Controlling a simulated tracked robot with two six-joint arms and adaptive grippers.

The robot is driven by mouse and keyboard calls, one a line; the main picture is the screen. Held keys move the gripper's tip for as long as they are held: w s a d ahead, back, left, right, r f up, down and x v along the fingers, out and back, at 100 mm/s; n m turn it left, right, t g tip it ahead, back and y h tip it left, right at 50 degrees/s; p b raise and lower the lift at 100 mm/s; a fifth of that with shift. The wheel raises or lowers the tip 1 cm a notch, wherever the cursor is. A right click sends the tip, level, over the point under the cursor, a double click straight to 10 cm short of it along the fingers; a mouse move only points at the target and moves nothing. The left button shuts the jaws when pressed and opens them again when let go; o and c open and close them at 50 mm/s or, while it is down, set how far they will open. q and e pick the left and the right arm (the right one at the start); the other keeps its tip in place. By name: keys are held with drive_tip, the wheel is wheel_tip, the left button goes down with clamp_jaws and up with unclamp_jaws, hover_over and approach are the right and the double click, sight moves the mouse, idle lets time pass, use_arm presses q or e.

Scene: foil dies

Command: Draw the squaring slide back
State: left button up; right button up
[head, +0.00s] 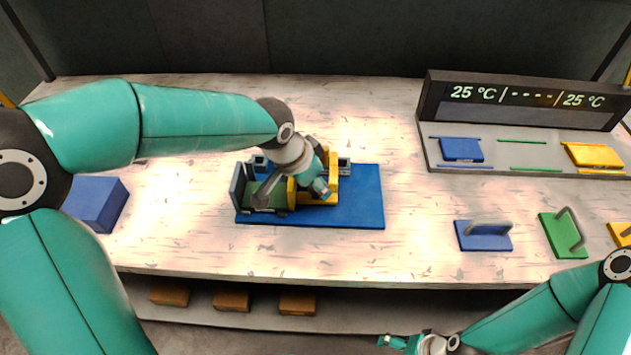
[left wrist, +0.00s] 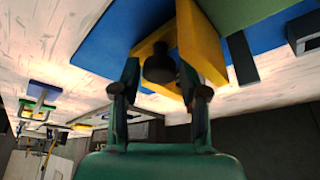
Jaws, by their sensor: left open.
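The squaring fixture has a blue base plate (head: 364,197) on the table, with a green bed (head: 272,196) and a grey end wall (head: 238,187) at its left. The yellow squaring slide (head: 333,166) stands on the plate to the right of the green bed, partly hidden by my left gripper (head: 294,190). In the left wrist view the open fingers of this gripper (left wrist: 162,82) are on either side of a dark knob (left wrist: 160,64) in front of the yellow slide (left wrist: 206,45). I cannot tell whether they touch it. My right gripper (head: 392,343) is low at the bottom edge, away from the fixture.
A blue block (head: 93,203) stands left of the fixture. Handled blue (head: 484,241) and green (head: 558,240) dies stand at the right. Behind them is a display (head: 520,100) above a panel (head: 505,154). Brown blocks (head: 232,299) lie on a lower shelf. The table between fixture and dies is clear.

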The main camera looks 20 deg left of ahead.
use_arm(q)
clamp_jaws()
drive_tip(key=d, duration=0.2)
drive_tip(key=w+d+b, duration=0.1)
drive_tip(key=d, duration=0.1)
drive_tip(key=w+d, duration=0.1)
drive_tip(key=d, duration=0.2)
drive_tip(key=shift+r, duration=0.1)
unclamp_jaws()
drive_tip(key=shift+d, duration=0.15)
